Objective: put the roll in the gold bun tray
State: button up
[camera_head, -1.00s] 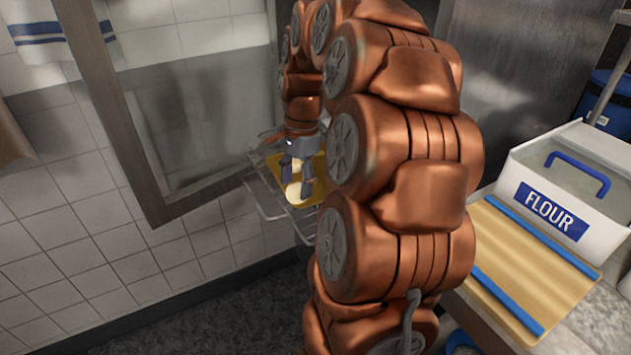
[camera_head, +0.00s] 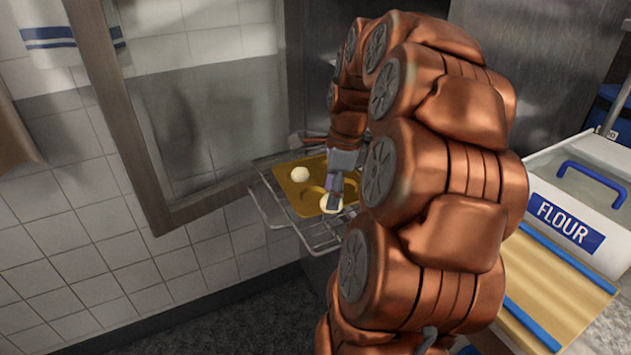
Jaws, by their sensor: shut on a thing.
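The gold bun tray (camera_head: 290,194) sits on a wire rack and has round hollows. One pale round roll (camera_head: 300,174) lies at its far left part, clear of my gripper. A second pale roll (camera_head: 327,207) is at the tray's near right part, at my fingertips. My gripper (camera_head: 335,201) points down and is shut on this roll, partly covering it. I cannot tell whether the held roll touches the tray. My arm hides the tray's right side.
The wire rack (camera_head: 271,207) sticks out beyond the tray. A framed glass door (camera_head: 205,130) stands to the left by the tiled wall. A FLOUR bin (camera_head: 570,226) and a board with blue edges (camera_head: 560,275) are at the right.

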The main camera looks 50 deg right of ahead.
jog(key=w+d, duration=0.1)
jog(key=w, duration=0.2)
jog(key=w+d+p, duration=0.1)
jog(key=w, duration=0.1)
jog(key=w+d, duration=0.1)
jog(key=w, duration=0.2)
jog(key=shift+w+d+f, duration=0.25)
jog(key=shift+w+f, duration=0.05)
jog(key=shift+f, duration=0.1)
jog(key=shift+f+p, duration=0.45)
jog(key=shift+f, duration=1.3)
jog(key=o, duration=1.3)
jog(key=shift+f, duration=0.1)
jog(key=r, duration=0.4)
jog(key=s+d+r+b, duration=0.1)
jog(key=r, duration=0.7)
jog(key=shift+s+d, duration=0.15)
